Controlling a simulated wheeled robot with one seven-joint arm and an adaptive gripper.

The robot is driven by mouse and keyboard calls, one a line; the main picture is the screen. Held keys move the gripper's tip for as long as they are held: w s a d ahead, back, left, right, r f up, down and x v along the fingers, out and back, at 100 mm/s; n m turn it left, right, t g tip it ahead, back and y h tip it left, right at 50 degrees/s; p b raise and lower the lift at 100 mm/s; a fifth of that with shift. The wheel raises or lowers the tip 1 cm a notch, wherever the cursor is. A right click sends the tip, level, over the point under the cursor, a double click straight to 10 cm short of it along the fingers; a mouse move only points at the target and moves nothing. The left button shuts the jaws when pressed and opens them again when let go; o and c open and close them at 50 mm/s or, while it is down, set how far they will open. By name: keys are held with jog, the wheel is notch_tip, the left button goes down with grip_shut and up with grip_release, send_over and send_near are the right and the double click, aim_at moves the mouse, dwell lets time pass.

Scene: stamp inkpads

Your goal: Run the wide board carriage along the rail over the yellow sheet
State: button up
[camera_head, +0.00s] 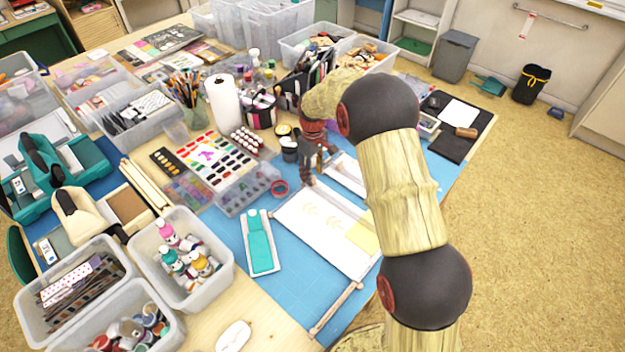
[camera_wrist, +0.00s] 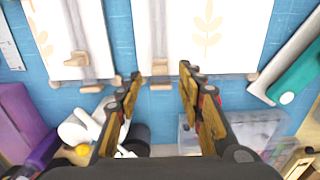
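A wide white board (camera_head: 310,218) with pale leaf prints lies on the blue mat in the head view, and it also shows in the wrist view (camera_wrist: 232,40). A yellow sheet (camera_head: 364,238) lies near its right edge. In the wrist view a grey carriage strip (camera_wrist: 160,35) crosses the wide board, with a wooden knob (camera_wrist: 161,86) at its near end. My gripper (camera_wrist: 161,76) is open, its fingertips on either side of that knob, with no visible grip. In the head view my gripper (camera_head: 314,180) hangs at the board's far edge, and my arm hides part of the board.
A narrower board (camera_wrist: 62,25) with its own strip lies beside the wide one. A teal-topped stamp block (camera_head: 259,245) is left of the board. A clear box (camera_head: 247,190) and a paper roll (camera_head: 224,103) stand behind. Blue mat shows in front.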

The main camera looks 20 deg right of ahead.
jog(key=shift+f+b, duration=0.3)
jog(key=shift+f, duration=1.3)
jog(key=shift+c, duration=1.3)
grip_shut()
